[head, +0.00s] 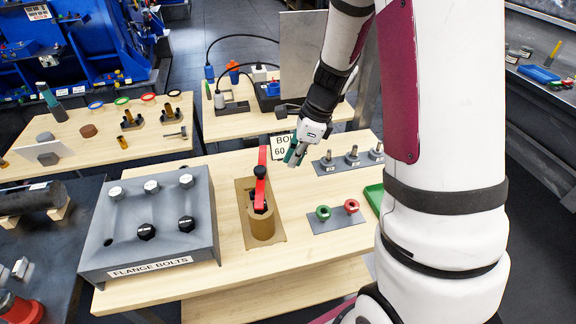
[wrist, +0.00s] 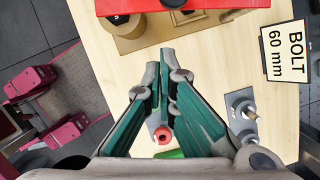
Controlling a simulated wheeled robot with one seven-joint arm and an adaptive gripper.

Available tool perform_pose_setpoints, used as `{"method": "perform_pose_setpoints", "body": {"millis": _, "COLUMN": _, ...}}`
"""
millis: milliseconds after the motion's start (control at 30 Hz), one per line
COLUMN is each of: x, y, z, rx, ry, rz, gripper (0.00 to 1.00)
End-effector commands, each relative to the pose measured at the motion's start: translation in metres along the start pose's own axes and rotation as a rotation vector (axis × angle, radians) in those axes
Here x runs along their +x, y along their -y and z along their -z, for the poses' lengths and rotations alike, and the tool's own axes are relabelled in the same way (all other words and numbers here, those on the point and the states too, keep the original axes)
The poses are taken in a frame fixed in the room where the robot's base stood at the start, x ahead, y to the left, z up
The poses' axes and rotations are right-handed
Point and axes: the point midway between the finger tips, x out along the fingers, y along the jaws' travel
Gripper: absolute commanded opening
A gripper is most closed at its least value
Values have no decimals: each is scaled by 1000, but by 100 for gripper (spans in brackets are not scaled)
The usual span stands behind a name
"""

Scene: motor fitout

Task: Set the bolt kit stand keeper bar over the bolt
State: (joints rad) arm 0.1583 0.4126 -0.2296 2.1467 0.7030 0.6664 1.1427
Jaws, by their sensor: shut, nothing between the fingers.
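The keeper bar (head: 262,163) is red with a black knob and shows on the brown bolt kit stand (head: 262,227) in the middle of the table. Whether it lies over a bolt I cannot tell; no bolt is clear in the stand. The red bar (wrist: 200,5) also crosses the top of the wrist view, with the brown stand (wrist: 128,34) below it. My gripper (head: 293,156) is to the right of the bar, apart from it and above the table. In the wrist view its green-padded fingers (wrist: 163,62) are shut and empty.
A grey flange bolts box (head: 150,222) stands left of the stand. A grey plate with upright bolts (head: 350,160), a plate with green and red rings (head: 337,216) and a green tray (head: 374,197) are at right. A "BOLT 60 mm" sign (wrist: 287,52) stands near my gripper.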

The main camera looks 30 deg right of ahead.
Motion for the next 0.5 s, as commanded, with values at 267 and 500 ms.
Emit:
{"method": "perform_pose_setpoints", "body": {"millis": 267, "x": -49, "y": 0, "z": 0, "rx": 0, "ry": 0, "rz": 3, "gripper": 0}}
{"method": "perform_pose_setpoints", "body": {"millis": 500, "x": -63, "y": -1, "z": 1, "rx": 2, "ry": -2, "rz": 1, "gripper": 0}}
